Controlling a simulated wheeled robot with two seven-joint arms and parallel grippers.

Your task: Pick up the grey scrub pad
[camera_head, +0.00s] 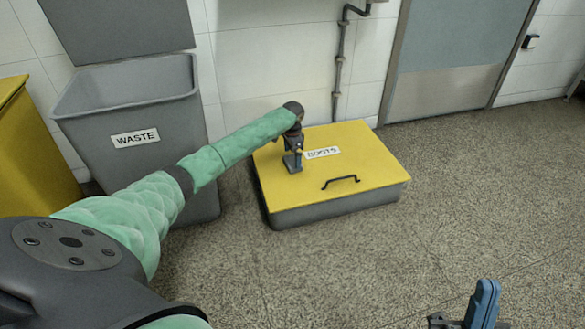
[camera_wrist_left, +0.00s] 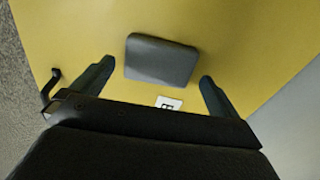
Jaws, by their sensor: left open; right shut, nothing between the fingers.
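The grey scrub pad (camera_wrist_left: 161,60) lies on the yellow lid in the left wrist view, a dark, rounded slab. My left gripper (camera_wrist_left: 157,76) is open above the lid, one finger on each side of the pad. Gaps show between the pad and both fingers, so it does not hold the pad. In the head view my left gripper (camera_head: 293,160) points down over the left part of the lid, and the pad is hard to tell apart from it there. My right gripper (camera_head: 483,306) is shut and empty at the bottom right, partly cut off by the frame.
The yellow lid (camera_head: 350,160) tops a low grey box, with a black handle (camera_head: 341,182) and a white label (camera_head: 322,153). A grey waste bin (camera_head: 130,105) stands at the left, beside a yellow container (camera_head: 20,150). The speckled floor (camera_head: 460,190) at the right is clear.

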